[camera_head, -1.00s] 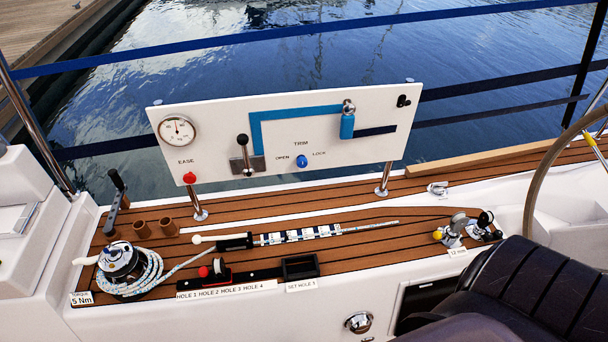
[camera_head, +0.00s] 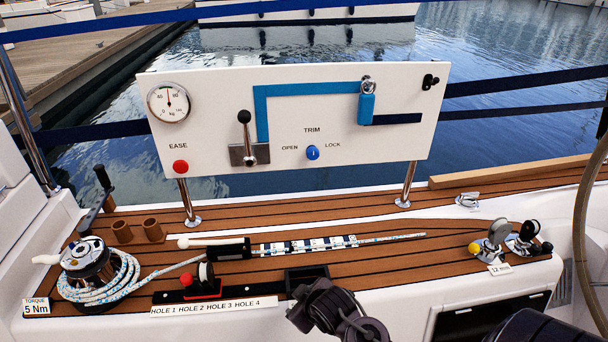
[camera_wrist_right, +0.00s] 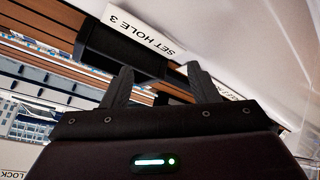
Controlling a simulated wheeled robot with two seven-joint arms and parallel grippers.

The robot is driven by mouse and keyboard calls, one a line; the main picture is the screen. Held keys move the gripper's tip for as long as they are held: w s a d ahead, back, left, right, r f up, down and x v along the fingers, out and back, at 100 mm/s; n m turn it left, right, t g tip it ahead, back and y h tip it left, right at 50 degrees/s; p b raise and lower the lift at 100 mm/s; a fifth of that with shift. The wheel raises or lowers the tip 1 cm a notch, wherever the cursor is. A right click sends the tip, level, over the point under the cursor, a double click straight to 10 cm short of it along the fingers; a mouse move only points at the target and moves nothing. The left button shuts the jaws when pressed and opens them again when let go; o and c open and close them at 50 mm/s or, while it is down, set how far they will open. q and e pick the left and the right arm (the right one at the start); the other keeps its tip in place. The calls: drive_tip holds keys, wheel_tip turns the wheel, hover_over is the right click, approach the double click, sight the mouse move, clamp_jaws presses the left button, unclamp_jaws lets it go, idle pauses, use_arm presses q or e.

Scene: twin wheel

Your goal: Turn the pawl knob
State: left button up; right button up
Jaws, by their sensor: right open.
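No label reads pawl. A round blue knob (camera_head: 312,153) sits on the white panel (camera_head: 220,90) between the words OPEN and LOCK, under TRIM. A small pale mark shows on its face. My right gripper (camera_wrist_right: 160,80) is open and empty in the right wrist view, its two dark fingers apart over the deck, near the SET HOLE 3 label (camera_wrist_right: 142,36). In the head view my dark right arm comes in at the bottom centre, below and apart from the panel; its fingertips cannot be made out there. My left gripper is not in view.
The panel also carries a gauge (camera_head: 169,102), a red button (camera_head: 180,167) and a black-topped lever (camera_head: 245,130). A winch with rope (camera_head: 90,265), a slider with a red knob (camera_head: 187,281) and a black open box (camera_head: 306,274) are on the deck. Panel posts (camera_head: 408,184) stand on it.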

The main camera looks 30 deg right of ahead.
drive_tip(key=w+d+r+n+t+h+b, duration=0.1)
drive_tip(key=w+d+r+n+t, duration=0.2)
drive_tip(key=w+d+r+t, duration=0.55)
drive_tip(key=n+t+b, duration=0.1)
drive_tip(key=n+t, duration=0.3)
approach(314, 156)
drive_tip(key=x, duration=0.2)
drive_tip(key=shift+m+h, duration=0.3)
drive_tip(key=b+x, duration=0.1)
drive_tip(key=x, duration=0.6)
drive_tip(key=shift+w, duration=0.2)
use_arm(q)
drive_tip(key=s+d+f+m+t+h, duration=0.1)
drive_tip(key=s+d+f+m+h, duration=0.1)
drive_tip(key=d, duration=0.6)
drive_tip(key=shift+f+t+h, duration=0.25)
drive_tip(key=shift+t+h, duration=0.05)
use_arm(e)
drive_tip(key=c, duration=1)
